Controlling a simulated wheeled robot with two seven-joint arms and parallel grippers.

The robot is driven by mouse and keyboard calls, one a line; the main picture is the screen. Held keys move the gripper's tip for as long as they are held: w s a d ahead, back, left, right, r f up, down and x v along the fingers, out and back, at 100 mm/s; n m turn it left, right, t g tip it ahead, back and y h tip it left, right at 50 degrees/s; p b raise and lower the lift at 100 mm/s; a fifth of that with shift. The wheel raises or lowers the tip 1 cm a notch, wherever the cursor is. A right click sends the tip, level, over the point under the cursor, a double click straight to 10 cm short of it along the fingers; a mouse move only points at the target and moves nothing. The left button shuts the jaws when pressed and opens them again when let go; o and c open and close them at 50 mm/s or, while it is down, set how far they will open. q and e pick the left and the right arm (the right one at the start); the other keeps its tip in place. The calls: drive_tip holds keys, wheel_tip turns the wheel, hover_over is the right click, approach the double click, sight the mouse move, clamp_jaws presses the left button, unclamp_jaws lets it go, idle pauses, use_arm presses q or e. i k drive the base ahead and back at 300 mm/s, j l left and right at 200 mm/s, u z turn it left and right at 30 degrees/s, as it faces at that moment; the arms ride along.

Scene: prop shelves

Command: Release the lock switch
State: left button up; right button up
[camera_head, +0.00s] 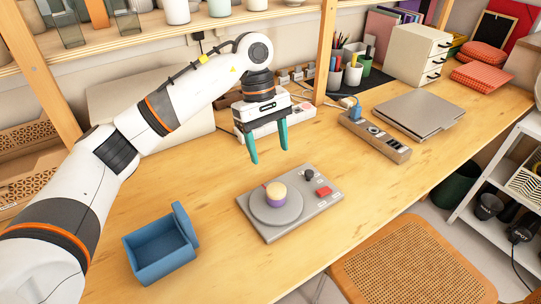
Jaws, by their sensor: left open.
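A flat grey device (307,206) lies on the wooden desk in the head view. It carries a round grey turntable plate (264,212) with a small purple and cream object (274,193) on it. A dark round knob (309,175) and a red button or switch (323,191) sit on its right part. Which of these is the lock switch I cannot tell. My left gripper (270,157) hangs above and behind the device with its teal fingers pointing down. It is open and empty, apart from the device. My right gripper is not in view.
A blue open box (160,249) with a raised lid stands at the front left. A power strip (374,136), a closed laptop (418,113) and a white drawer unit (417,55) are to the right. A shelf (145,32) runs above the desk's back. A woven chair (410,265) stands at the front edge.

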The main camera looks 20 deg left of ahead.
sight(322, 192)
drive_tip(key=k+l, duration=0.25)
drive_tip(key=k, duration=0.25)
drive_tip(key=k+l, duration=0.2)
drive_tip(key=k, duration=0.25)
drive_tip(key=k+l, duration=0.25)
drive_tip(key=k, duration=0.25)
